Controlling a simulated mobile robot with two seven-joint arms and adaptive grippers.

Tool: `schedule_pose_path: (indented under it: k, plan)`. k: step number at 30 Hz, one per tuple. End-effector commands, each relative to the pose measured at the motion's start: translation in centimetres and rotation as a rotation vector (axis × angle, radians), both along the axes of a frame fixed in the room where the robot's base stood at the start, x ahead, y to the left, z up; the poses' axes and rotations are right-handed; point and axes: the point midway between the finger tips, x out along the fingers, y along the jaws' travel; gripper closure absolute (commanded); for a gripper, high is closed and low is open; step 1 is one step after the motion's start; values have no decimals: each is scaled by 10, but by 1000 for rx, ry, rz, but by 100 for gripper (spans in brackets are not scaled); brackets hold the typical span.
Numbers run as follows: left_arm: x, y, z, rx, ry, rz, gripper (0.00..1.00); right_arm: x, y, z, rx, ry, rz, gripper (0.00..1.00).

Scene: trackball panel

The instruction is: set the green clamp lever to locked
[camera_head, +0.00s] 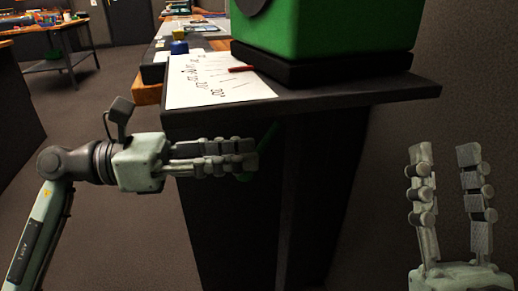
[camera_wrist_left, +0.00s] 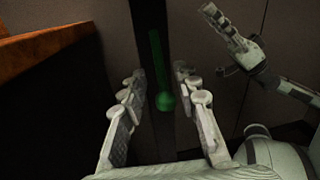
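The green clamp lever (camera_head: 268,138) shows in the head view as a short slanted bar below the bench top, its lower part hidden behind my left gripper (camera_head: 250,162). In the left wrist view the lever (camera_wrist_left: 156,55) points down and ends in a round green knob (camera_wrist_left: 165,101). The knob appears between the spread fingers of my left gripper (camera_wrist_left: 160,82), with a gap on both sides. The left gripper is open and holds nothing. My right gripper (camera_head: 447,155) is open and empty at the right, away from the lever. The lever's pivot is not clear.
The dark bench top (camera_head: 385,93) overhangs just above my left gripper. It bears a green machine housing (camera_head: 330,25) on a black base, a white sheet with angle marks (camera_head: 215,85) and a red pointer (camera_head: 241,69). Floor is free at left and between the bench and my right gripper.

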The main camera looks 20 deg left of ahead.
Motion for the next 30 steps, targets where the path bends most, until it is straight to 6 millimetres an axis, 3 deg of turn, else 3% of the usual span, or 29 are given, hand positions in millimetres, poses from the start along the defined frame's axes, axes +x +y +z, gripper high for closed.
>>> schedule_pose_path:
  k: [6,16,24,30]
  plan:
    - [11,-24,1,-2,-1,-2,69,4,3,-5,-15,53,3,60]
    - [13,-29,0,-1,0,-1,69,4,4,-7,-18,68,6,60]
    - [13,-29,0,-1,0,-1,100,4,4,-7,-17,63,7,60]
    - [13,-29,0,0,0,-1,100,5,4,-7,-18,62,7,60]
